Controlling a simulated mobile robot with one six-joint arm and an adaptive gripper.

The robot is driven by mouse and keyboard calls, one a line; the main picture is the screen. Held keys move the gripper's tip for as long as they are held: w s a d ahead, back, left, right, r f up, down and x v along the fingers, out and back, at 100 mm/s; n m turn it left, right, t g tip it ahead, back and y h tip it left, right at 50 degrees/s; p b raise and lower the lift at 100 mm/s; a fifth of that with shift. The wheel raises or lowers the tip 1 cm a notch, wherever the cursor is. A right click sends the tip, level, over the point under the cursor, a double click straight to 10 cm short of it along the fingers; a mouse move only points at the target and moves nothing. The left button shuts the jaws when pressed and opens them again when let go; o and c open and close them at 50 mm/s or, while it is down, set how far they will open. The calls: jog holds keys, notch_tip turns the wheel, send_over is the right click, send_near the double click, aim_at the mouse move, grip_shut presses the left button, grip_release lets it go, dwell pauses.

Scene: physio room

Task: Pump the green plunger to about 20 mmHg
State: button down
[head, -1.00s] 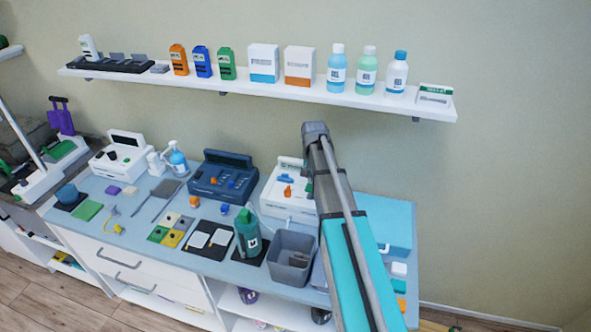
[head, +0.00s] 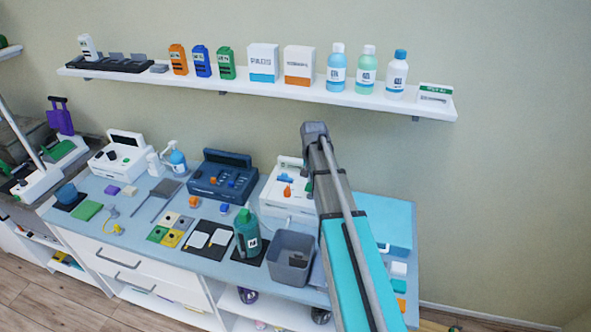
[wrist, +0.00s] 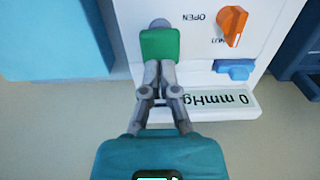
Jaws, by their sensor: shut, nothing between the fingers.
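The green plunger (wrist: 160,46) is a square green cap on the white device (wrist: 195,75). My gripper (wrist: 158,66) is shut and empty, with its fingertips at the near edge of the green cap in the wrist view. I cannot tell whether they touch it. The display (wrist: 222,101) reads 0 mmHg, upside down. An orange knob (wrist: 235,24) sits by the word OPEN, with a blue part (wrist: 235,68) beside it. In the head view the white device (head: 285,188) stands on the bench, and my arm hides its right side and the plunger.
A dark blue device (head: 221,180) stands left of the white one. A grey bin (head: 290,262) and a green bottle (head: 247,238) stand in front of it. A light blue box (head: 392,222) is to the right. A shelf (head: 270,92) with bottles and boxes hangs above.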

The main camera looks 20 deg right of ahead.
aim_at(311, 187)
jog(key=shift+f+b, duration=2.65)
jog(key=shift+f, duration=0.1)
jog(key=shift+r, duration=0.1)
jog(key=shift+r+p, duration=2.8)
jog(key=shift+p, duration=0.1)
jog(key=shift+f+b, duration=2.6)
jog(key=shift+r+p, duration=2.55)
jog(key=shift+p, duration=0.05)
